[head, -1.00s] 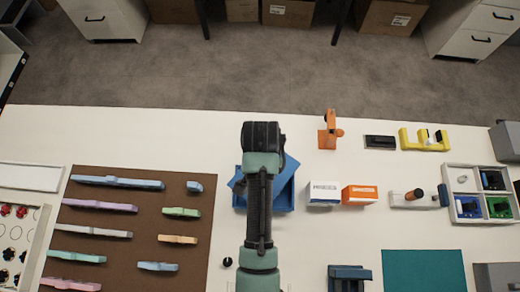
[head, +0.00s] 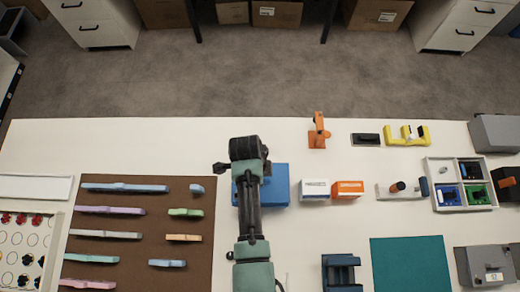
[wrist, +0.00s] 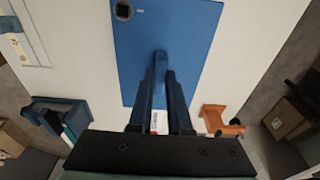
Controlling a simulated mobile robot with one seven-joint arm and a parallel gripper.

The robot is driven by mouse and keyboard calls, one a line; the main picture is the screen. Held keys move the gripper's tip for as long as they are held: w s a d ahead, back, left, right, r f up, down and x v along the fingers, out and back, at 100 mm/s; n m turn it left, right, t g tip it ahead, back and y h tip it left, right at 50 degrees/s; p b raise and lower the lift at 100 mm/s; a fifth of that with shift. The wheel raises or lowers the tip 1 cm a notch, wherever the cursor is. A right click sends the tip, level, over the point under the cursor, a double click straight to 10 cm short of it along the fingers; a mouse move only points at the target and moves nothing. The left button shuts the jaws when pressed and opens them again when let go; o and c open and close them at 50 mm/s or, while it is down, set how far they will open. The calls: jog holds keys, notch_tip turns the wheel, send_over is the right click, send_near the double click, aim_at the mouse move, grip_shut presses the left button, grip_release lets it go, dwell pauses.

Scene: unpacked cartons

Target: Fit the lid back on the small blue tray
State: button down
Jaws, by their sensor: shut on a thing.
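The blue lid (wrist: 190,40) fills the upper middle of the wrist view, flat and rectangular, with a dark square spot near one corner. My gripper (wrist: 160,72) is shut on the lid's small raised grip near its middle. In the head view the lid (head: 278,180) lies over the small blue tray, its edges roughly in line with it. My arm covers the left part of both. The tray's inside is hidden, and I cannot tell whether the lid is fully seated or slightly above the rim.
A white box (head: 315,188) and an orange box (head: 348,188) stand close to the right of the tray. An orange stand (head: 318,132) is behind. A brown mat (head: 140,235) with several pastel pieces lies left.

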jog(key=shift+f+b, duration=1.2)
jog(key=shift+f, duration=0.35)
jog(key=shift+f, duration=0.15)
jog(key=shift+f+b, duration=0.9)
jog(key=shift+f, duration=0.1)
jog(key=c, duration=0.8)
grip_release()
jog(key=shift+r, duration=0.1)
jog(key=r, duration=0.4)
jog(key=a+r, duration=0.1)
jog(key=r, duration=0.7)
jog(key=shift+a+r+b, duration=0.3)
jog(key=shift+r+b, duration=0.1)
